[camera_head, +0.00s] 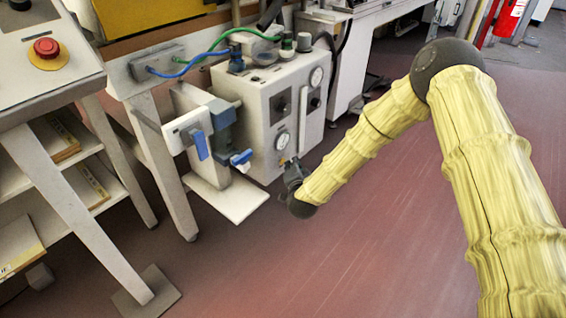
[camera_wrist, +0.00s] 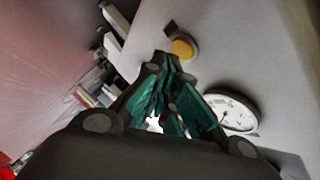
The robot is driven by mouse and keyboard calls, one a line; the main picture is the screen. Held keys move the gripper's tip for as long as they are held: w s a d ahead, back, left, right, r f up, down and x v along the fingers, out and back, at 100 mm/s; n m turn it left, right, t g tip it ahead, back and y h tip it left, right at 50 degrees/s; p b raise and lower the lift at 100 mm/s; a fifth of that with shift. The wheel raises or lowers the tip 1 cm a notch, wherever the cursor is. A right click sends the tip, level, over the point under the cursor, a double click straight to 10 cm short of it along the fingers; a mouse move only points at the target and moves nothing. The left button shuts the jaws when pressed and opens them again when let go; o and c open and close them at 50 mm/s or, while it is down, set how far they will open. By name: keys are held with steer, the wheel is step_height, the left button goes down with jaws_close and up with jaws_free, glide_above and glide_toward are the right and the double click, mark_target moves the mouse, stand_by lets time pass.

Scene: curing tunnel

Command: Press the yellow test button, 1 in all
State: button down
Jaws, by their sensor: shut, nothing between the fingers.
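The yellow test button (camera_wrist: 183,48) is a round yellow cap on the pale front of the machine cabinet (camera_head: 262,95), seen in the wrist view. I cannot make it out in the head view, where my gripper is close to the cabinet's lower front. My gripper (camera_wrist: 166,62) has dark links and teal finger pads; it is shut and empty. In the wrist view its fingertips appear just below and left of the button. I cannot tell whether they touch the cabinet. In the head view the gripper (camera_head: 294,172) is partly hidden by my yellow-sleeved arm.
A round dial gauge (camera_wrist: 233,110) sits right of the fingers. Blue-handled valves (camera_head: 203,140) stick out at the cabinet's left, above a white plate (camera_head: 232,196). A red emergency stop (camera_head: 47,48) is on the left console. The reddish floor (camera_head: 390,240) is clear.

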steer(key=shift+w+a, duration=0.35)
steer(key=shift+a, duration=0.15)
stand_by(0.9)
stand_by(0.4)
steer(key=shift+s+d+p, duration=0.3)
steer(key=shift+s+d, duration=0.2)
steer(key=shift+d, duration=0.15)
steer(key=s+d, duration=0.1)
steer(key=d, duration=0.1)
steer(key=s+d+p, duration=0.1)
steer(key=s+d, duration=0.1)
stand_by(0.6)
stand_by(0.5)
